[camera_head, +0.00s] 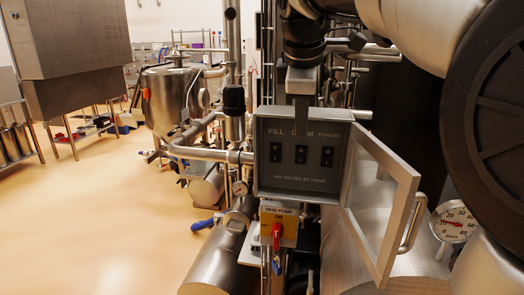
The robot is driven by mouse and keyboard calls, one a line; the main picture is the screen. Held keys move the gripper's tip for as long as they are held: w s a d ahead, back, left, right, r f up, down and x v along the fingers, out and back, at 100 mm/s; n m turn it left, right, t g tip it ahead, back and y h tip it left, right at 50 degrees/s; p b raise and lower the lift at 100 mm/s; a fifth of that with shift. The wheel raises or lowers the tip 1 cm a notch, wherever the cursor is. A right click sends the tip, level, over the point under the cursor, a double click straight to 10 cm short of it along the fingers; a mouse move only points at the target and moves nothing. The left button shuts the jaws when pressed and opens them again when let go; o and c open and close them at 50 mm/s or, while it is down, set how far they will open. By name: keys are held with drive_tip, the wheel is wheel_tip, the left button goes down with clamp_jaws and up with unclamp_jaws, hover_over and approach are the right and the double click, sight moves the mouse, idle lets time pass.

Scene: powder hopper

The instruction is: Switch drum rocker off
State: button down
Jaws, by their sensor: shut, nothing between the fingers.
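The grey control box (262,180) stands in the middle of the view, with its framed clear door (408,210) swung open to the right. Its panel has three black rockers in a row: the fill rocker (276,152), the drum rocker (301,154) and the powder rocker (327,157). The rockers are too small for me to tell their positions. My gripper (301,132) comes down from above, shut and empty. Its fingers hide part of the "DRUM" label and end just above the drum rocker in the picture. I cannot tell whether they touch the panel.
Below the box is a yellow skid pump plate (278,222) with a red handle (277,236). A pressure gauge (453,222) is at the right, near the door handle. Pipes and a steel vessel (168,98) stand at the left. The floor at left is largely clear.

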sight(301, 148)
drive_tip(key=w+f, duration=0.2)
drive_tip(key=f, duration=0.1)
drive_tip(key=w+d+f+b, duration=0.1)
drive_tip(key=w+f, duration=0.1)
drive_tip(key=w+d+f, duration=0.1)
drive_tip(key=w+f, duration=0.2)
drive_tip(key=shift+f, duration=0.35)
drive_tip(key=shift+w+d+r, duration=0.1)
drive_tip(key=shift+w, duration=0.35)
